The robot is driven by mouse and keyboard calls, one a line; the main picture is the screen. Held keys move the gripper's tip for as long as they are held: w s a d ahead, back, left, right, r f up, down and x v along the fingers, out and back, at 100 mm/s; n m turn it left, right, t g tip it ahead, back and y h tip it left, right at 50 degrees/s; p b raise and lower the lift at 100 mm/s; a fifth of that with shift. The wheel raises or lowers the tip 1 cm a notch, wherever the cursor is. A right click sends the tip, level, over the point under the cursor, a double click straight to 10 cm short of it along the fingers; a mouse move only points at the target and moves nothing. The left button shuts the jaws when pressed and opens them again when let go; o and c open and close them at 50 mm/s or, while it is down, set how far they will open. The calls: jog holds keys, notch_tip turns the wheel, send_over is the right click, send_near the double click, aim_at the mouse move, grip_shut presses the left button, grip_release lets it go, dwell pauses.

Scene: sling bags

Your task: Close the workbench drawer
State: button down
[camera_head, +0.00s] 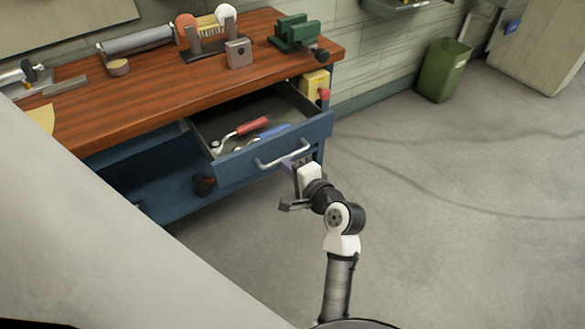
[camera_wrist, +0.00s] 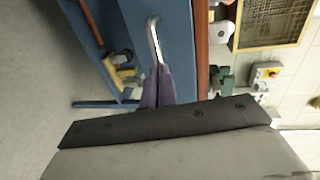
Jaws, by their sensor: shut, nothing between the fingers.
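The workbench drawer (camera_head: 273,152) is pulled out from under the wooden top, with a blue front and a pale bar handle (camera_head: 283,153). Inside lie a red-handled tool (camera_head: 251,126) and other tools. My gripper (camera_head: 291,163) is at the drawer front, near the right part of the handle; its fingers are partly hidden by my wrist. In the wrist view, the purple fingers of my gripper (camera_wrist: 157,90) are together and empty, close to the blue drawer front (camera_wrist: 178,45) and the end of the handle (camera_wrist: 154,38). I cannot tell whether they touch it.
The workbench top (camera_head: 150,95) holds a green vise (camera_head: 297,33), a bench grinder (camera_head: 207,32) and a small grey block (camera_head: 239,53). A yellow box with a red button (camera_head: 316,85) is on the bench's right side. A green bin (camera_head: 443,70) stands by the wall. The floor at right is clear.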

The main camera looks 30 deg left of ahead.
jog(key=p, duration=0.2)
send_near(248, 123)
jog(key=x, duration=0.6)
jog(key=r+x, duration=0.1)
jog(key=x, duration=0.2)
jog(key=shift+w+a, duration=0.2)
jog(key=shift+a, duration=0.2)
jog(key=shift+w+a, duration=0.1)
jog(key=shift+a, duration=0.2)
jog(key=shift+w+a+r, duration=0.1)
jog(key=shift+r, duration=0.25)
jog(key=shift+r, duration=0.1)
